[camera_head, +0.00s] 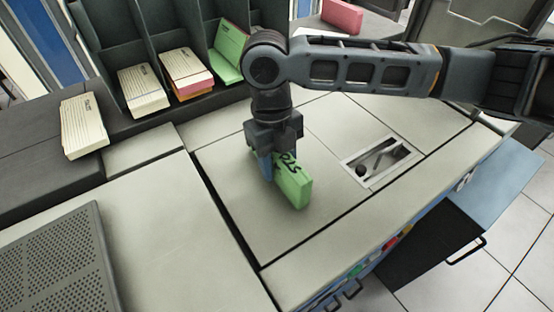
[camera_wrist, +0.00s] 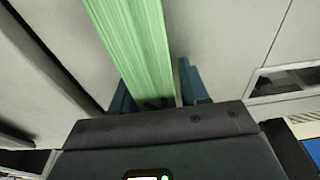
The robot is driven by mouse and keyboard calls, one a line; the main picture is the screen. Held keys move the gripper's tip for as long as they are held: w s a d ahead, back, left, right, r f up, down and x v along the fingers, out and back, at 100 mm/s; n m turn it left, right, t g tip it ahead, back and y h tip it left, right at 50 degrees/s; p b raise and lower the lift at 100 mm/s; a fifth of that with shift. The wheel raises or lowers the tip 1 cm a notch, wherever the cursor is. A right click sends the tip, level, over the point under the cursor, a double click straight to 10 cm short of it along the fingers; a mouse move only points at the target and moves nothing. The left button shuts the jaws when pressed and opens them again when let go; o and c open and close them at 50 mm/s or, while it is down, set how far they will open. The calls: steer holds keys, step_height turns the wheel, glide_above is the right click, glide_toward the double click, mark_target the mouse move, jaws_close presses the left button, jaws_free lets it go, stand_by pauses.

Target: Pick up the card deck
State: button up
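The card deck (camera_head: 293,181) is a green block with black handwriting on its upper face. It stands on edge on the light grey counter, below my gripper (camera_head: 275,167). In the wrist view, the deck (camera_wrist: 140,45) shows its striped card edges and runs between the two blue fingers of my gripper (camera_wrist: 157,88). The left finger is close against the deck. A narrow gap shows between the deck and the right finger, so the fingers look open around it. The far finger is mostly hidden in the head view.
A dark divided rack (camera_head: 113,55) at the back left holds cream, pink-orange and green decks. Another cream deck (camera_head: 83,126) lies left of it. A recessed slot (camera_head: 381,161) is right of the green deck. A perforated panel (camera_head: 58,262) lies at the front left. A pink block (camera_head: 342,16) sits far back.

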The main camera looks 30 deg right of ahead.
jaws_close()
steer(key=shift+r, duration=0.2)
stand_by(0.3)
